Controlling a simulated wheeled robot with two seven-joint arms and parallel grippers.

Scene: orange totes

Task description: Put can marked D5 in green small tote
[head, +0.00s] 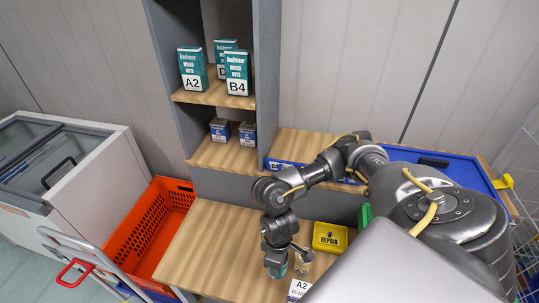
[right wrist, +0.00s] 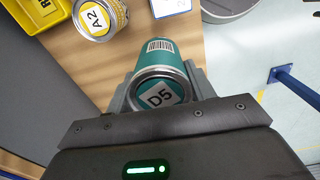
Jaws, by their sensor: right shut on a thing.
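The can marked D5 (right wrist: 160,92) is teal with a silver rim, and its label faces the right wrist camera. My right gripper (right wrist: 162,100) is shut on it, with a jaw on each side. In the head view the right gripper (head: 276,266) points down over the wooden table, and a bit of the teal can (head: 278,271) shows between its jaws. I cannot tell whether the can touches the table. A small green piece (head: 365,214), perhaps the green small tote, shows behind my right arm; most of it is hidden. My left gripper is not in view.
A can marked A2 (right wrist: 98,18) stands beside the held can. A yellow REPAIR tote (head: 330,237) and a white A2 card (head: 299,289) are on the table. An orange crate (head: 146,228) stands left. Shelves (head: 213,95) hold several boxes. The table's left part is clear.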

